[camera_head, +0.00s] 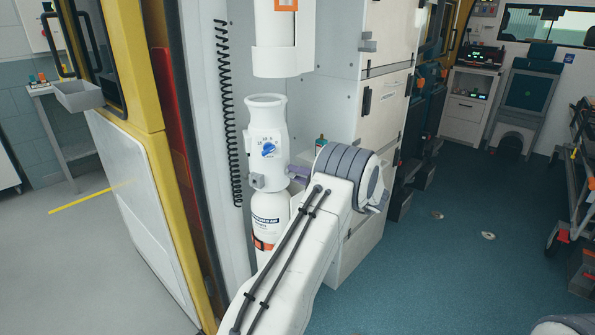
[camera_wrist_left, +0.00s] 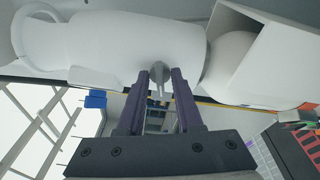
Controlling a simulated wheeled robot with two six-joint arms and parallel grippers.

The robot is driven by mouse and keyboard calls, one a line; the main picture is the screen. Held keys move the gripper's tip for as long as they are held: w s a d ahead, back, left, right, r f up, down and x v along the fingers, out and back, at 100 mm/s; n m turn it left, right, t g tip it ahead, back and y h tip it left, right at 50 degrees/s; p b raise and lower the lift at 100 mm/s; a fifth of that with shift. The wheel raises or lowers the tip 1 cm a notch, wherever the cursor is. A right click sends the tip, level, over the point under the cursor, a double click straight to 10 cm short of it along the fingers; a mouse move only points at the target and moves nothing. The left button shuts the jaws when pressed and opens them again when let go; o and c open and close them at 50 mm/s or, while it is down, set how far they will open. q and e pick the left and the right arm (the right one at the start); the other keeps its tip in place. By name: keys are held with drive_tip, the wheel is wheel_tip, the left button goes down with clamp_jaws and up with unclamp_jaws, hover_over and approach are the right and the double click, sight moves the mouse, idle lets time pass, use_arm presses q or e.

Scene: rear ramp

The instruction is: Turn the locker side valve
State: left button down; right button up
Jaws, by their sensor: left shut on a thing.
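A white cylinder with a white collar head (camera_head: 265,140) stands upright in the locker side. In the left wrist view the cylinder (camera_wrist_left: 110,45) lies across the top. Its small grey side valve (camera_wrist_left: 157,72) sits between the tips of my left gripper (camera_wrist_left: 160,78), whose dark purple fingers are shut on it. In the head view my left gripper (camera_head: 297,173) reaches the right side of the collar from the right. The wrist and forearm cover part of the cylinder there, and the gripped valve is mostly hidden. My right gripper is not in view.
A second white holder (camera_head: 282,45) hangs above the cylinder. A black coiled cord (camera_head: 226,110) runs down the wall to its left. White cabinets (camera_head: 385,95) stand behind my arm. The blue-green floor (camera_head: 450,260) at the right is largely clear.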

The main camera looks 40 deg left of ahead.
use_arm(q)
drive_tip(key=shift+r+m+p, duration=0.15)
drive_tip(key=shift+m+p, duration=2.3)
drive_tip(key=shift+m, duration=2.75)
drive_tip(key=shift+r+m+p, duration=0.1)
drive_tip(key=shift+m+p, duration=2.35)
drive_tip(key=shift+m, duration=2.75)
drive_tip(key=c, duration=0.9)
unclamp_jaws()
drive_tip(key=shift+c, duration=0.2)
drive_tip(key=shift+f, duration=0.1)
